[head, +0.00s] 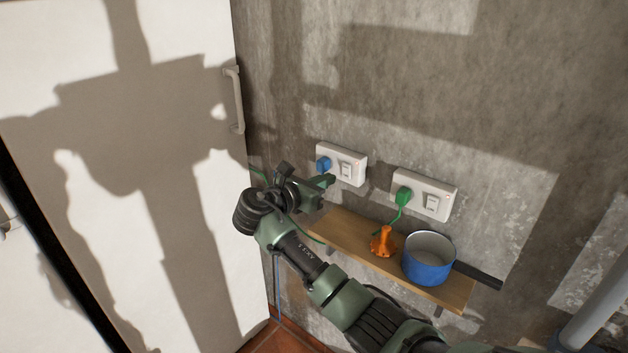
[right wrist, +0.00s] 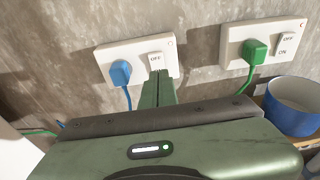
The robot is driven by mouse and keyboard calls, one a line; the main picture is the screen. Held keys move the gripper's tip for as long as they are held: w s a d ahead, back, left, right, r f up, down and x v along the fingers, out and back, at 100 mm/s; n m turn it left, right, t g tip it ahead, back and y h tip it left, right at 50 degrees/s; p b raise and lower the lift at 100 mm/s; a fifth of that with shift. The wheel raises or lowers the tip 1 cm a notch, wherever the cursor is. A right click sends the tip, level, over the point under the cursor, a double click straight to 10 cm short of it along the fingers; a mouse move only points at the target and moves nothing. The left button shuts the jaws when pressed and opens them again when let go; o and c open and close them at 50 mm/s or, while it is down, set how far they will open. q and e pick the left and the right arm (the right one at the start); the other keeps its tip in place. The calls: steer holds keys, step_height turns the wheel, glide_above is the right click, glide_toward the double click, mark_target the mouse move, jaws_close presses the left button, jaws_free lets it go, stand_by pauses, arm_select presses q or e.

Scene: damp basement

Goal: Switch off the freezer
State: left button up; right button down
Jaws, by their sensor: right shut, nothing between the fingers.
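A tall white door with a handle, apparently the freezer (head: 205,75), fills the left of the head view. On the wall, the left socket (head: 349,174) holds a blue plug (right wrist: 120,72) beside a rocker switch (right wrist: 156,58) marked OFF at its top. My left gripper is not in view.
A wooden shelf (head: 345,228) below the sockets bears an orange object (head: 383,243) and a blue pot (head: 428,262) with a dark handle. A green cable (right wrist: 38,132) runs near the freezer's edge. A grey pipe (head: 597,300) stands at the right.

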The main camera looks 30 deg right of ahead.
mark_target(347, 167)
steer(key=x, duration=0.2)
steer(key=p+x, duration=0.1)
steer(key=x, duration=0.1)
steer(key=r+x, duration=0.1)
steer(key=x, duration=0.1)
steer(key=shift+w+d+r+p, duration=0.15)
steer(key=shift+d+p, duration=0.1)
steer(key=shift+p, duration=0.15)
